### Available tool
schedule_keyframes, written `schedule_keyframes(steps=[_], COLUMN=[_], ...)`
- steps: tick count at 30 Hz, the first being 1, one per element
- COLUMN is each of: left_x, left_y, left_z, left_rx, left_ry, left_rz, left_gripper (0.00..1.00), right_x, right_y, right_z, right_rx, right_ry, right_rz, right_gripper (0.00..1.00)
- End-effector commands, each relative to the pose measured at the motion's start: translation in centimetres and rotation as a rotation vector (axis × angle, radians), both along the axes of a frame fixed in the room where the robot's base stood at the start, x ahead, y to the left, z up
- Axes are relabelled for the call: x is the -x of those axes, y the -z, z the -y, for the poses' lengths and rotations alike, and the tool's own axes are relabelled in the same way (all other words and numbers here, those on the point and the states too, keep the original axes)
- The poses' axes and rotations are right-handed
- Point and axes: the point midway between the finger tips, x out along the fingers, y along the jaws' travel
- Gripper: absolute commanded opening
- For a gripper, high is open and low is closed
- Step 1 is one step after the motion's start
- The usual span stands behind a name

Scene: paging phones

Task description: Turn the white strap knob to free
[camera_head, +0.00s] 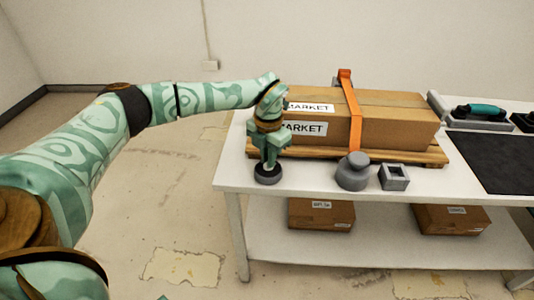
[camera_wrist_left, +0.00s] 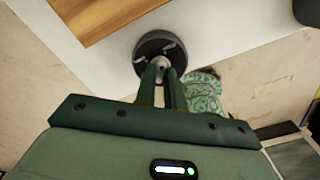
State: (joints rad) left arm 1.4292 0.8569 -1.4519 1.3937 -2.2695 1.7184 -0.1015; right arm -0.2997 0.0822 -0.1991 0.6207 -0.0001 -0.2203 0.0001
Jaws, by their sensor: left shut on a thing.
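My left gripper (camera_head: 268,164) points down at the front left corner of the white table. It is shut on the small pale grip of a knob, which stands up from a dark round base (camera_head: 268,178). In the left wrist view the fingers (camera_wrist_left: 162,78) close around this grip (camera_wrist_left: 160,62), over the dark disc (camera_wrist_left: 150,43) with short pale marks on its face. The fingers hide part of the grip, and I cannot read its setting. An orange strap (camera_head: 353,110) runs over a cardboard box (camera_head: 392,127) to the right. My right gripper is not in view.
The box lies on a wooden pallet (camera_head: 430,156) on the white table (camera_head: 315,183). A grey rounded weight-like piece (camera_head: 352,172) and a square grey holder (camera_head: 394,178) stand in front. A black mat (camera_head: 495,160) lies at right. Boxes (camera_head: 322,214) sit on the lower shelf.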

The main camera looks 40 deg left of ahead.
Motion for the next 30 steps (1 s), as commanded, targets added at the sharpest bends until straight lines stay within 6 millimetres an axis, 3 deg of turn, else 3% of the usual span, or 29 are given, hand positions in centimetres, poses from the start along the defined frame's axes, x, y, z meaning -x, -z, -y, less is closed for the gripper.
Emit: schedule_keyframes(steps=[12, 30], left_x=[0.1, 0.0], left_y=[-0.7, -0.6], left_z=[0.0, 0.0], left_rx=[0.000, 0.000], left_ry=[-0.366, -0.937], left_rz=[0.002, 0.003], left_gripper=[0.00, 0.00], right_x=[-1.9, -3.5], right_y=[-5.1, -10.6], right_z=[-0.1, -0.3], right_rx=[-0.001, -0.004], right_ry=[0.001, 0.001], right_rz=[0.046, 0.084], right_gripper=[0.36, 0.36])
